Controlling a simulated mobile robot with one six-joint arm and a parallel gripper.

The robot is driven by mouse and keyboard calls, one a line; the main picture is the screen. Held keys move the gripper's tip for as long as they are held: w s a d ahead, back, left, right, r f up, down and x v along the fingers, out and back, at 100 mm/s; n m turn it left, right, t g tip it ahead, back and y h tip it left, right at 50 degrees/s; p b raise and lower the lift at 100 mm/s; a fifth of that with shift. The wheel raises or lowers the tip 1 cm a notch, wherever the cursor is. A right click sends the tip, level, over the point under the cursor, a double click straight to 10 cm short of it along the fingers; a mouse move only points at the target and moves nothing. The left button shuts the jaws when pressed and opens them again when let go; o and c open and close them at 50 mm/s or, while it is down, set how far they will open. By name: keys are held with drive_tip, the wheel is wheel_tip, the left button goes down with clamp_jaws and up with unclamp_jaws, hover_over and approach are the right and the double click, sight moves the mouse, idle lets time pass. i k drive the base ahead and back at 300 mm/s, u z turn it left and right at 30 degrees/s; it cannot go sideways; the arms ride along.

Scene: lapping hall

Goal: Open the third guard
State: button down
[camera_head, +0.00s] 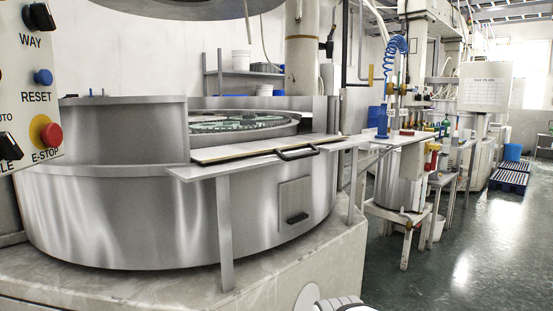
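A large round steel lapping machine (130,215) fills the left and middle of the head view. Its raised curved steel rim guard (125,140) stands upright at the left. At the front right the rim is lower, and a flat panel (240,150) with a dark bar handle (298,154) lies level on a steel shelf (200,172). Behind it the green and grey machine plate (240,126) shows. No guard carries a readable number, so I cannot tell which is third. Part of my white arm shows at the bottom edge. My gripper is not in view.
A control panel (28,95) with a red E-STOP button (51,134) and blue RESET button (43,77) juts in at the left. A small steel door (295,205) with a dark handle is on the drum. Benches (405,215) stand right; the green floor (480,255) there is clear.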

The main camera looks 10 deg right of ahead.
sight(209, 154)
drive_tip(key=u, duration=0.05)
drive_tip(key=i, duration=1)
drive_tip(key=z, duration=0.05)
